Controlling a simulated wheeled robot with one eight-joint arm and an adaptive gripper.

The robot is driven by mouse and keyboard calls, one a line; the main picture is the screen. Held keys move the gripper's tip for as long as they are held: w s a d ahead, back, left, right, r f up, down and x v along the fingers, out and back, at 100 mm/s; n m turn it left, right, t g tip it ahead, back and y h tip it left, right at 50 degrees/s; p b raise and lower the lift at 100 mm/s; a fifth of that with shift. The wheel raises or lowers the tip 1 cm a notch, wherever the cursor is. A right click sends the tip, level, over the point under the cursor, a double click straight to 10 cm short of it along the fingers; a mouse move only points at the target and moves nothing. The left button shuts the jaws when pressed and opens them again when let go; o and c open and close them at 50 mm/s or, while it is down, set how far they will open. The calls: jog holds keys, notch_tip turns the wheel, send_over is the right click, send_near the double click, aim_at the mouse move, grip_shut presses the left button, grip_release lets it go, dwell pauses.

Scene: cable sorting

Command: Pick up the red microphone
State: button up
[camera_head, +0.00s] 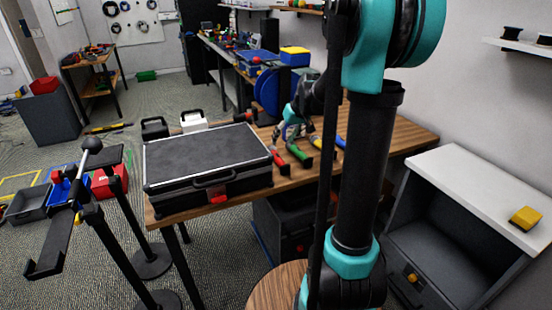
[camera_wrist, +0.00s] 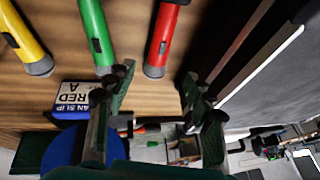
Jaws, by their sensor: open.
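The red microphone (camera_head: 279,161) lies on the wooden table (camera_head: 404,134), just right of the black case. In the wrist view the red microphone (camera_wrist: 164,38) has a grey end, which shows ahead of the gap between my fingertips. My gripper (camera_wrist: 157,82) is open, with nothing between its fingers. A green microphone (camera_wrist: 93,30) lies left of the red one in the wrist view, and a yellow one (camera_wrist: 26,38) lies farther left.
The black case (camera_head: 205,160) stands close beside the red microphone; its edge (camera_wrist: 258,72) fills the right of the wrist view. A blue and white label (camera_wrist: 82,95) shows near my left finger. A black stand (camera_head: 110,215) is at the left.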

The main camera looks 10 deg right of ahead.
aim_at(277, 154)
jog(key=x, duration=0.9)
jog(key=shift+f, duration=0.45)
grip_shut()
